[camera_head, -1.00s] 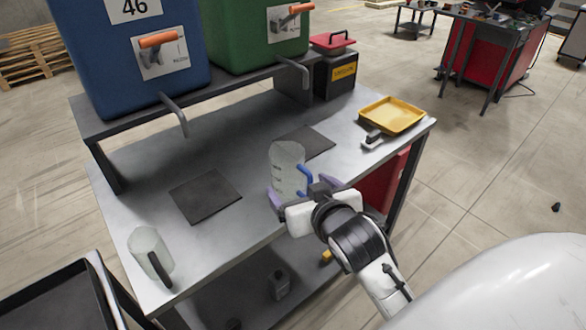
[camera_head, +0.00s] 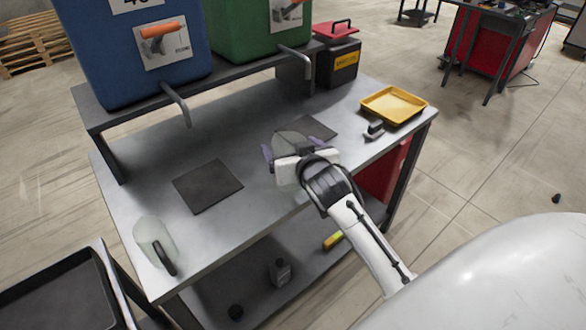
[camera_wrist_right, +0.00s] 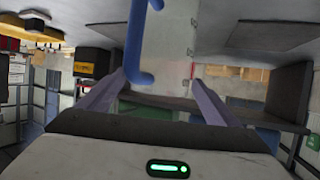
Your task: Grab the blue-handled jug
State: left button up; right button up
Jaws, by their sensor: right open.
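The clear jug (camera_head: 290,139) with the blue handle stands on the grey bench, mostly hidden behind my right gripper (camera_head: 298,154) in the head view. In the right wrist view the jug (camera_wrist_right: 170,45) is between and beyond the open purple fingers of my right gripper (camera_wrist_right: 160,82). Its blue handle (camera_wrist_right: 136,45) is on the left side there, nearer the left finger. I cannot tell whether either finger touches the jug. My left gripper is not in view.
A second clear jug (camera_head: 152,238) with a black handle stands at the bench's front left. Dark mats (camera_head: 207,186) lie on the bench. A yellow tray (camera_head: 393,105) is at the right. Blue (camera_head: 105,75) and green (camera_head: 240,30) bins stand on the shelf behind.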

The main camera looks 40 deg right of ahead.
jog(key=shift+c, duration=0.3)
jog(key=c, duration=1.5)
jog(key=shift+r, duration=0.1)
